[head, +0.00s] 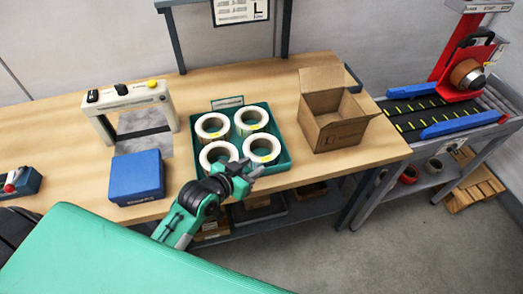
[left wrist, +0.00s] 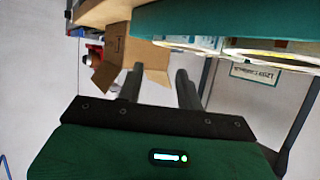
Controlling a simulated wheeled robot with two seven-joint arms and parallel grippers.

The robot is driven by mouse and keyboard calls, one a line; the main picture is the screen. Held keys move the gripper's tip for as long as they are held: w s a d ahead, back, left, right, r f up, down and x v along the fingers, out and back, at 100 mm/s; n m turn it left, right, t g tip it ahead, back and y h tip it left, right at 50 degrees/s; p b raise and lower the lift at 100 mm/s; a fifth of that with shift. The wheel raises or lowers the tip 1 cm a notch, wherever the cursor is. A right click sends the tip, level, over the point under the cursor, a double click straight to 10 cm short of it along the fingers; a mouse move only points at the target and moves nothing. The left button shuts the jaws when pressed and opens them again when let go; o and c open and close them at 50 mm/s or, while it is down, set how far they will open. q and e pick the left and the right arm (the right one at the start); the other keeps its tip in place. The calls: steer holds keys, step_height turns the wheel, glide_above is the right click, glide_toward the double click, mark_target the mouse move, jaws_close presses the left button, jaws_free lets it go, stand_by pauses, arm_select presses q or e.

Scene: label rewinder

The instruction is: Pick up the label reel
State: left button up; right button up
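Several white label reels with pale cores and small yellow marks sit flat in a teal tray (head: 283,152) on the bench. They are a back left reel (head: 201,128), a back right reel (head: 240,123), a front left reel (head: 205,158) and a front right reel (head: 274,147). My left gripper (head: 252,172) is at the tray's front edge, close to the front right reel. Its fingers stand apart and empty in the left wrist view (left wrist: 160,78), where tray (left wrist: 180,18) and reel edges (left wrist: 270,53) show upside down. My right gripper is not in view.
An open cardboard box (head: 340,133) stands right of the tray. A blue block (head: 136,177) and a white frame-shaped device (head: 128,98) stand left. A conveyor with a red rewinder (head: 463,75) is at far right. Bare bench lies between tray and box.

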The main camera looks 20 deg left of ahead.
mark_target(273, 154)
arm_select(q)
steer(key=x, duration=0.5)
steer(key=shift+w+f+p, duration=0.1)
steer(key=shift+w+p, duration=0.1)
steer(key=shift+p, duration=0.15)
steer(key=shift+w+d+f+p, duration=0.25)
steer(key=shift+w+p, duration=0.1)
steer(key=shift+w, duration=0.25)
steer(key=p+x, duration=0.1)
steer(key=x, duration=0.2)
steer(key=shift+f, duration=0.2)
steer(key=shift+w+d+f, duration=0.15)
steer(key=shift+w+f, duration=0.15)
steer(key=shift+w, duration=0.15)
jaws_close()
